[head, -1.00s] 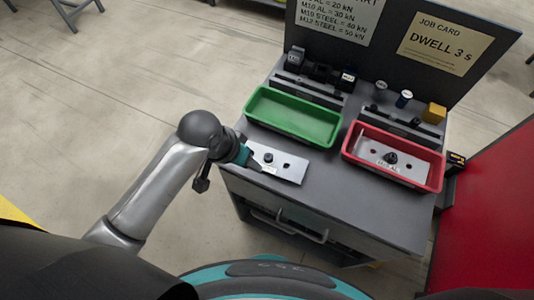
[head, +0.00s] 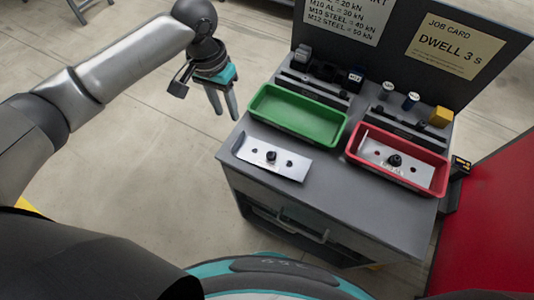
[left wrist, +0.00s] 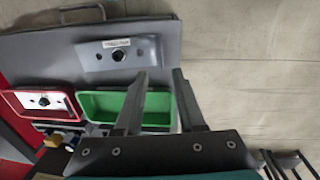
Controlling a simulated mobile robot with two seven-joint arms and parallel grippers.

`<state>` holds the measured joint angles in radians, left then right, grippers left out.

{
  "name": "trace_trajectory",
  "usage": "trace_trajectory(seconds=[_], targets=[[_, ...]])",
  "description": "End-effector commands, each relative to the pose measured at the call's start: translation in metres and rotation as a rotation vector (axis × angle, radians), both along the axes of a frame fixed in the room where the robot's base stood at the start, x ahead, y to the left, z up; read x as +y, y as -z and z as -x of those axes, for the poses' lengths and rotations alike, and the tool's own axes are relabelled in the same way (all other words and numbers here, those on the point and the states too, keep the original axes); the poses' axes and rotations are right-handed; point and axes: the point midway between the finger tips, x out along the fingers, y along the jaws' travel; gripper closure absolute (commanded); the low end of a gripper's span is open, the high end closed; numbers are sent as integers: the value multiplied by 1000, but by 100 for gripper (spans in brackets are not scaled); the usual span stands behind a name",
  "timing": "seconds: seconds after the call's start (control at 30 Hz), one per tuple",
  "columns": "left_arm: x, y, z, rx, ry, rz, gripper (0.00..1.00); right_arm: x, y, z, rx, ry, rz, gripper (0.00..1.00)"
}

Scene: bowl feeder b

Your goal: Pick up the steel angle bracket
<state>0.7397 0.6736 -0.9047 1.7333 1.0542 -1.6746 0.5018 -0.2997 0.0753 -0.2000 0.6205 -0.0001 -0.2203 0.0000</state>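A silvery metal plate (head: 290,166), with holes and a dark bolt or nut at its middle, lies on the front left of the grey cabinet top. It also shows in the left wrist view (left wrist: 92,58), with a small label. A similar plate (head: 373,149) lies in the red tray (head: 440,178). The labels are too small to read, so I cannot tell which one is the steel angle bracket. My left gripper (head: 226,115) is off the cabinet's left side, beyond the loose plate and touching nothing. Its two fingers stand apart and empty in the left wrist view (left wrist: 160,74). My right gripper is not in view.
A green tray (head: 259,105), empty, stands behind the loose plate. Dark fixtures, small cylinders and a yellow block (head: 441,117) line the back, below an upright panel with a job card (head: 447,45). A red surface (head: 490,220) stands at the right. Floor is open at the left.

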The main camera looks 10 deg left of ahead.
Motion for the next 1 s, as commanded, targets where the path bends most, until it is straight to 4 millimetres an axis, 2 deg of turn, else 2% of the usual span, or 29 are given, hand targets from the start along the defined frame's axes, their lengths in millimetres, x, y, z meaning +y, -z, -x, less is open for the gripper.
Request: trace_trajectory(seconds=[0.1, 0.3, 0.57, 0.83, 1.0], targets=[[-2, 30, 2, 5, 0, -1, 61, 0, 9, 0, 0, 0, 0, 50], [-7, 67, 2, 1, 1, 1, 61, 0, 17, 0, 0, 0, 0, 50], [-8, 86, 1, -1, 2, -1, 61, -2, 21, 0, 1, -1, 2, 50], [-11, 124, -3, -1, 2, 0, 61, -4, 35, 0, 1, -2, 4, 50], [-12, 133, -3, -2, 3, -1, 61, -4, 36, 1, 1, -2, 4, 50]])
